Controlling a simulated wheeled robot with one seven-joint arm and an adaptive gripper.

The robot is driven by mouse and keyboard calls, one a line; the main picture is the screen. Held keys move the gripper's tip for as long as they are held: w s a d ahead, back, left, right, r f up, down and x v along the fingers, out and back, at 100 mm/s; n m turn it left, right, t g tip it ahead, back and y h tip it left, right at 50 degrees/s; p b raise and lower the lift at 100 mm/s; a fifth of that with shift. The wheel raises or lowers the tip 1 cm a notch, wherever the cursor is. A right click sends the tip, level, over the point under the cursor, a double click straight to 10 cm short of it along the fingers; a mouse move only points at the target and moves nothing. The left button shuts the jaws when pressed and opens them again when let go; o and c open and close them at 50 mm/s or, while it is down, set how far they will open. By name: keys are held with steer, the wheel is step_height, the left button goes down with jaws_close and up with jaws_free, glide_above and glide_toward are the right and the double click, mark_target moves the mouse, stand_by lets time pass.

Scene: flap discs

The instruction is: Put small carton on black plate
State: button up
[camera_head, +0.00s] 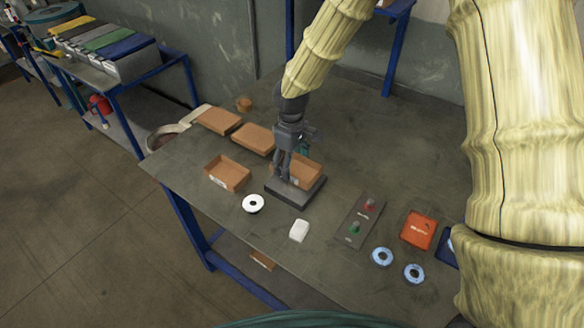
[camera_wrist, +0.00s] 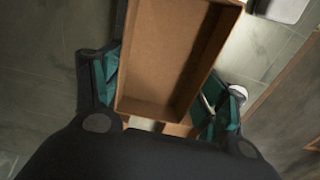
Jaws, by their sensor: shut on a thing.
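The small carton (camera_head: 308,172) is an open-topped brown box, partly hidden behind my gripper in the head view. My gripper (camera_head: 290,172) is shut on it. In the wrist view the carton (camera_wrist: 165,60) lies between the two teal-padded fingers, with its open inside facing the camera. The black plate (camera_head: 300,196) is a dark, thick square on the table, directly below the gripper and carton in the head view. I cannot tell whether the carton touches the plate. The plate cannot be made out in the wrist view.
Another open carton (camera_head: 228,173) stands left of the plate, with brown boxes (camera_head: 255,138) behind. A white disc (camera_head: 253,204) and white block (camera_head: 299,230) lie in front. A control panel (camera_head: 361,220), blue discs (camera_head: 382,257) and an orange box (camera_head: 418,230) are right.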

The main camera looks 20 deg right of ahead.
mark_target(291, 169)
steer(key=shift+f+p, duration=0.65)
steer(key=shift+f, duration=0.95)
steer(key=shift+f, duration=0.15)
steer(key=o, duration=1)
step_height(291, 169, up, 12)
steer(key=b, duration=0.3)
